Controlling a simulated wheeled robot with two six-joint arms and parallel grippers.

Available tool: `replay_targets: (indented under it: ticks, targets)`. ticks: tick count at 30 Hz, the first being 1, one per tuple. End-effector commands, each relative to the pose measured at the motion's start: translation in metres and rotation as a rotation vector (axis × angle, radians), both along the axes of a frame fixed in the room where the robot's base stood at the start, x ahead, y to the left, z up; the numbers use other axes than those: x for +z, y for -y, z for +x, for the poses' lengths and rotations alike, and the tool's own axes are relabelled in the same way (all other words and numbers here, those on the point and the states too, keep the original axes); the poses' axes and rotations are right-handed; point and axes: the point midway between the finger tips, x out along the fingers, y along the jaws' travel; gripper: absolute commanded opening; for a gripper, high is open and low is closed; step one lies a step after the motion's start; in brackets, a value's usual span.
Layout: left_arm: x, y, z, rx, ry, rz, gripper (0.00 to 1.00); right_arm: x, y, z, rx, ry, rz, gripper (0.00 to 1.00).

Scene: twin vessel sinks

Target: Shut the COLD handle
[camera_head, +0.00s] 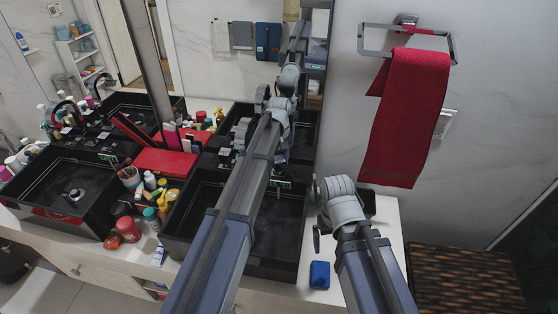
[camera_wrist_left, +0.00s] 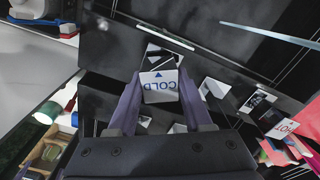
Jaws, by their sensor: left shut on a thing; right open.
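In the left wrist view, the COLD handle (camera_wrist_left: 160,78) carries a white plate with blue letters, upside down in the picture. My left gripper (camera_wrist_left: 160,92) has its two purple fingers on either side of this plate and is shut on it. In the head view my left arm reaches over the right black sink (camera_head: 228,258) to the back, and its wrist hides the handle. The HOT label (camera_wrist_left: 284,128) is to the right in the wrist view, clear of the fingers. My right gripper (camera_head: 318,212) is open and empty near the right end of the counter.
Bottles, jars and a red box (camera_head: 165,162) crowd the counter between the sinks. A blue item (camera_head: 319,275) lies on the counter at the front right. A red towel (camera_head: 405,120) hangs on the wall at right. A mirror stands behind the sinks.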

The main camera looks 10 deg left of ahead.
Motion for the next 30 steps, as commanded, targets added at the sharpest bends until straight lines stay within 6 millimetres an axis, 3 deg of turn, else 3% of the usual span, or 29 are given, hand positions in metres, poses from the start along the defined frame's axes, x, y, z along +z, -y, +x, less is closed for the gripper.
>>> replay_targets:
  ticks: [15, 28, 29, 30]
  targets:
    - [0.0, 0.0, -0.0001, -0.439, 0.0, 0.0, 0.0, 0.0, 0.0, 0.0, 0.0, 0.0, 0.0, 1.0]
    - [0.0, 0.0, 0.0, -0.492, 0.0, 0.0, 0.0, 0.0, 0.0, 0.0, 0.0, 0.0, 0.0, 1.0]
    - [0.0, 0.0, 0.0, -0.491, 0.0, 0.0, 0.53, 0.0, 0.0, 0.0, 0.0, 0.0, 0.0, 1.0]
    - [0.0, 0.0, 0.0, -0.491, 0.0, 0.0, 0.58, 0.0, 0.0, 0.0, 0.0, 0.0, 0.0, 1.0]
